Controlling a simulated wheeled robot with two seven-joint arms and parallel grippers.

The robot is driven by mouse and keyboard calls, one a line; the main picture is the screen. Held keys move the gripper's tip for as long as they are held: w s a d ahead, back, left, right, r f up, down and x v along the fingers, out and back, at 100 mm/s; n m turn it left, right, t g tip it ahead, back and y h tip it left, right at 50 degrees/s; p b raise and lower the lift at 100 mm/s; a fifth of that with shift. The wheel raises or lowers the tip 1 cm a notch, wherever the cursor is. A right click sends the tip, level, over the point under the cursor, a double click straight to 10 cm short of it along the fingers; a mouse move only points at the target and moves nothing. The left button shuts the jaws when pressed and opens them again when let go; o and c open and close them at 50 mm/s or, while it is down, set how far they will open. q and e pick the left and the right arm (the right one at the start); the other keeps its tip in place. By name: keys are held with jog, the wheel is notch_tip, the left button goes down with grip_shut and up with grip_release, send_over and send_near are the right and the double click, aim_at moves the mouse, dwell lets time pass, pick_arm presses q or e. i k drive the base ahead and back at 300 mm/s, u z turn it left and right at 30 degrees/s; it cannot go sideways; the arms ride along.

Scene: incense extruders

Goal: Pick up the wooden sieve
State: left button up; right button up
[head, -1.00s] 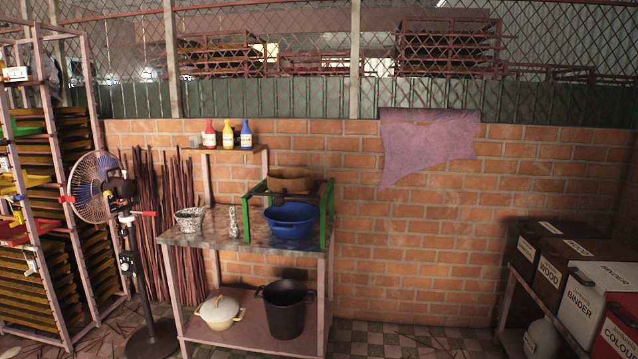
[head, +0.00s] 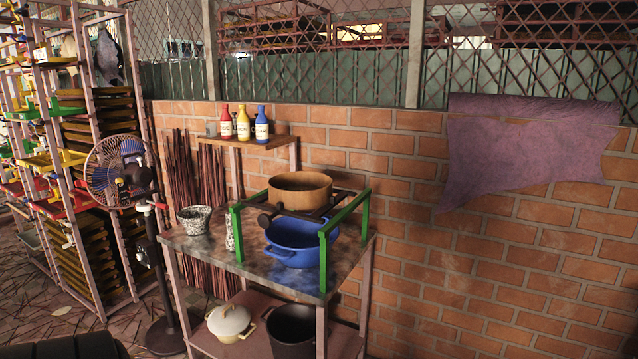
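The wooden sieve (head: 300,191) is a round, light-brown wooden ring in the head view, right of centre-left. It rests on a dark rack held up by a green frame (head: 330,258) on the table (head: 210,258). A blue pot (head: 293,252) stands on the table directly below the sieve. Neither of my grippers shows in the head view.
A speckled bowl (head: 195,219) is on the table's left. Red, yellow and blue bottles (head: 243,124) stand on a small shelf behind. A fan (head: 118,172) stands left of the table. A cream pot (head: 229,322) and a black pot (head: 292,332) are below.

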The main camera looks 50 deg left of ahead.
aim_at(300, 189)
jog(key=u, duration=0.8)
jog(key=i, duration=1.2)
jog(key=u, duration=1.3)
